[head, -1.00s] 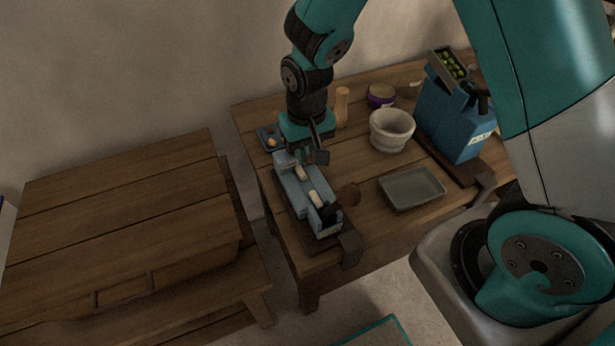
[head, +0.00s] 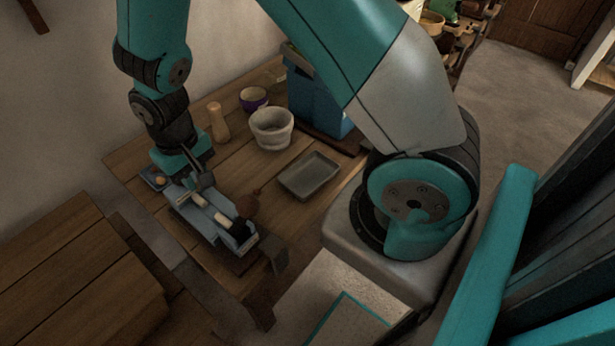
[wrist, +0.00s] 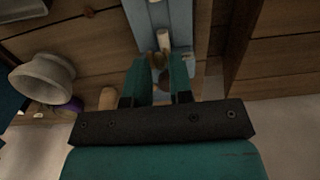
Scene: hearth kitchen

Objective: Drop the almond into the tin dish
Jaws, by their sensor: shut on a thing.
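My gripper (head: 184,184) points down over the far end of a blue-grey vise-like device on the table. In the wrist view its fingers (wrist: 160,64) are shut on a small tan-brown thing (wrist: 160,61), which looks like the almond; the fingers partly hide it. In the head view the fingertips and the almond are too small to make out. The tin dish appears to be the shallow grey rectangular dish (head: 309,176), lying to the right of the device, apart from my gripper. Its inside looks empty.
The blue-grey device (head: 232,234) holds cream pieces, with a dark brown knob (head: 247,204) beside it. A white mortar (head: 271,128), wooden cylinder (head: 218,123), purple bowl (head: 253,99) and blue box (head: 315,100) stand behind. A small blue tray (head: 150,174) is at left.

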